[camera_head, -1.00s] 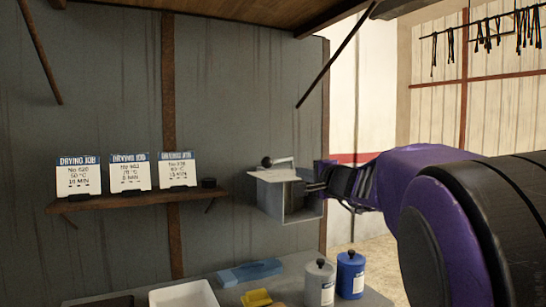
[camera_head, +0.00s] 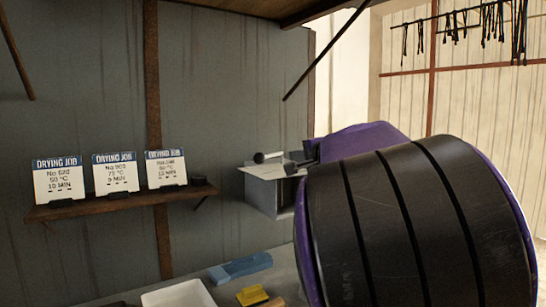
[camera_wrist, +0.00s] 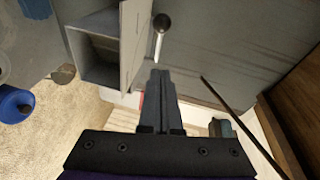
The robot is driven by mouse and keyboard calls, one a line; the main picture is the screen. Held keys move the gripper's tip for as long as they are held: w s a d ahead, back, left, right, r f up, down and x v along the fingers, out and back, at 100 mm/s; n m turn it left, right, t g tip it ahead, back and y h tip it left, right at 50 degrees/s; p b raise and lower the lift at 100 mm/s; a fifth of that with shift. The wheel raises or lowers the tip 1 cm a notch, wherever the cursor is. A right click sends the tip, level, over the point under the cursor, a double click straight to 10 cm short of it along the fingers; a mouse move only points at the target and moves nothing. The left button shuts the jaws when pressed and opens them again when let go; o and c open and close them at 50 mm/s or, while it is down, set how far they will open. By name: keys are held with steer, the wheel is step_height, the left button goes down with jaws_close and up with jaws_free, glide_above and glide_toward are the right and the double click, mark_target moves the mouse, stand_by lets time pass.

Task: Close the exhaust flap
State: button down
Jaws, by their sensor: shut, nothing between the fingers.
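The grey metal exhaust box (camera_head: 266,192) sticks out from the wall, with a light lever ending in a dark knob (camera_head: 259,157) at its top. In the wrist view the box (camera_wrist: 92,22) shows a hollow, shadowed opening, with a flat grey plate (camera_wrist: 133,42) along its right side. I cannot tell for sure which plate is the flap. The lever's knob (camera_wrist: 161,22) shows right of that plate. My gripper (camera_wrist: 160,72) is shut and empty, its tips just below the lever and apart from the plate in the picture. In the head view my arm hides most of the gripper.
A shelf (camera_head: 120,200) with several drying-job cards is on the wall, left of the box. A blue tool (camera_head: 240,268), a yellow block (camera_head: 252,295) and a white tray (camera_head: 180,295) lie on the bench below. A dark diagonal brace (camera_head: 325,55) hangs above right.

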steer(key=p+x, duration=0.2)
steer(key=x, duration=0.5)
steer(key=shift+w, duration=0.1)
steer(key=a, duration=0.1)
steer(key=w+a, duration=0.1)
steer(key=a, duration=0.1)
steer(key=shift+w+f+p, duration=0.3)
steer(key=shift+p, duration=0.05)
steer(key=shift+w+a+f, duration=0.1)
steer(key=shift+w+a, duration=0.1)
steer(key=shift+a, duration=0.3)
steer(key=shift+f, duration=0.1)
